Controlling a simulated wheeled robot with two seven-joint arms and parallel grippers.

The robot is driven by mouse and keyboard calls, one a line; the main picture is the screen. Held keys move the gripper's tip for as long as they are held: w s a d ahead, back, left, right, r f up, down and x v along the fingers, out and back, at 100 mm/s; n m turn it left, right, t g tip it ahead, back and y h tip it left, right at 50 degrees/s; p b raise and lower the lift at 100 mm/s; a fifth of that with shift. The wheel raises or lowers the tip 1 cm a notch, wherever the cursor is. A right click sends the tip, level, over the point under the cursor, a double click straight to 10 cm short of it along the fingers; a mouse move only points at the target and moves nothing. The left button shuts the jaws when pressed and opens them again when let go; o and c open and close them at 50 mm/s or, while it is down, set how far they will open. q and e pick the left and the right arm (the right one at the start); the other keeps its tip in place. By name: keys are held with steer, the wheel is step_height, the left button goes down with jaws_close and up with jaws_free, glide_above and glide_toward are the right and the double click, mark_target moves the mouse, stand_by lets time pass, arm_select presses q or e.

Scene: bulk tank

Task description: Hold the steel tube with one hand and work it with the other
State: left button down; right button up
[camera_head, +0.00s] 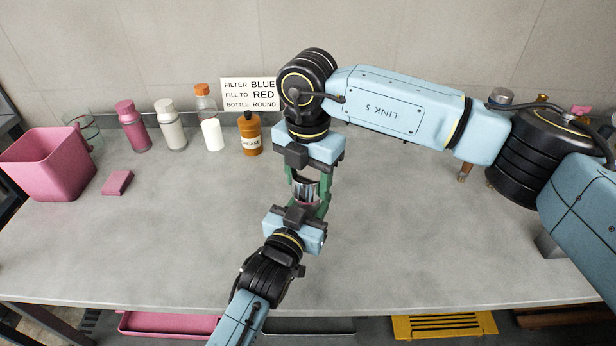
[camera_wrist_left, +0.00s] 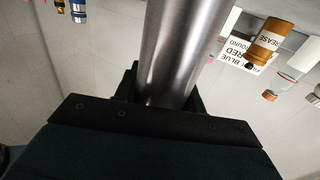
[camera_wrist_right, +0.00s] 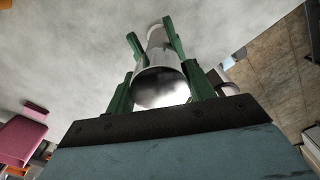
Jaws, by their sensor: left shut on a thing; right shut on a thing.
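The steel tube (camera_head: 304,189) is held above the middle of the counter, between my two facing grippers. My right gripper (camera_head: 307,176) comes from the back with green fingers shut on the tube. My left gripper (camera_head: 308,205) comes from the front and is shut on the tube's near part. In the left wrist view the shiny tube (camera_wrist_left: 180,45) rises from between the fingers, which are mostly hidden. In the right wrist view the tube's round end (camera_wrist_right: 160,85) faces the camera between green fingers, with a second finger pair farther along.
A pink bin (camera_head: 48,168) and pink block (camera_head: 117,183) are at the left of the counter (camera_head: 420,235). Several bottles stand along the back, including an orange grease bottle (camera_head: 250,135), by a printed sign (camera_head: 250,94). The counter's front middle and right are clear.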

steer(key=n, duration=0.5)
steer(key=shift+n, duration=0.4)
steer(key=n, duration=0.3)
steer(key=shift+n, duration=0.4)
steer(key=n, duration=0.3)
steer(key=shift+n, duration=0.4)
steer(key=n, duration=0.3)
steer(key=shift+r+n, duration=0.1)
steer(key=shift+n, duration=0.3)
steer(key=n, duration=0.3)
steer(key=shift+n, duration=0.3)
steer(key=n, duration=0.3)
steer(key=shift+n, duration=0.4)
steer(key=n, duration=0.3)
steer(key=shift+n, duration=0.4)
steer(key=n, duration=0.5)
